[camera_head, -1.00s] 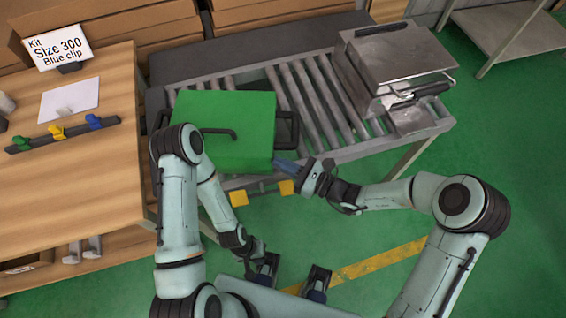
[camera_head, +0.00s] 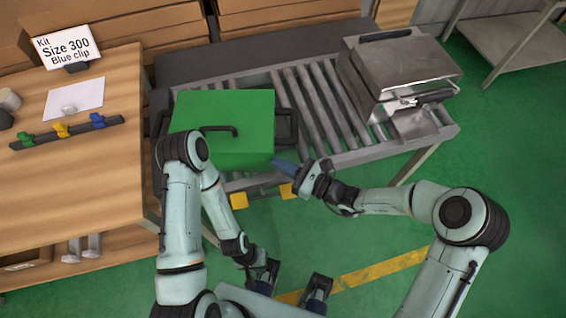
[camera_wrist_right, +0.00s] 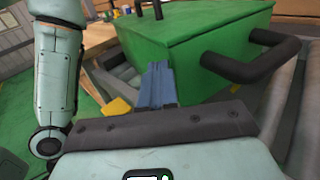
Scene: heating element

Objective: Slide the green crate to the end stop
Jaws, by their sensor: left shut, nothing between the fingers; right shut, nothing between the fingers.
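The green crate (camera_head: 232,110), a closed box with black bar handles, sits upright on the left part of the roller conveyor (camera_head: 325,140). My right gripper (camera_head: 281,167) is shut and empty, its blue fingers at the crate's lower right side. In the right wrist view the fingers (camera_wrist_right: 158,85) lie against or very close to the crate (camera_wrist_right: 190,48), beside its black handle; contact is hard to confirm. My left gripper (camera_head: 264,282) is shut and empty, low in front of the conveyor, away from the crate. I cannot clearly make out the end stop; my left arm hides part of the crate's left side.
A steel machine (camera_head: 400,72) stands at the conveyor's right end. A wooden table (camera_head: 95,180) on the left holds a sign (camera_head: 67,48) and a rack of coloured clips (camera_head: 66,131). Yellow blocks (camera_head: 239,201) show below the crate. Bare rollers lie between crate and machine.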

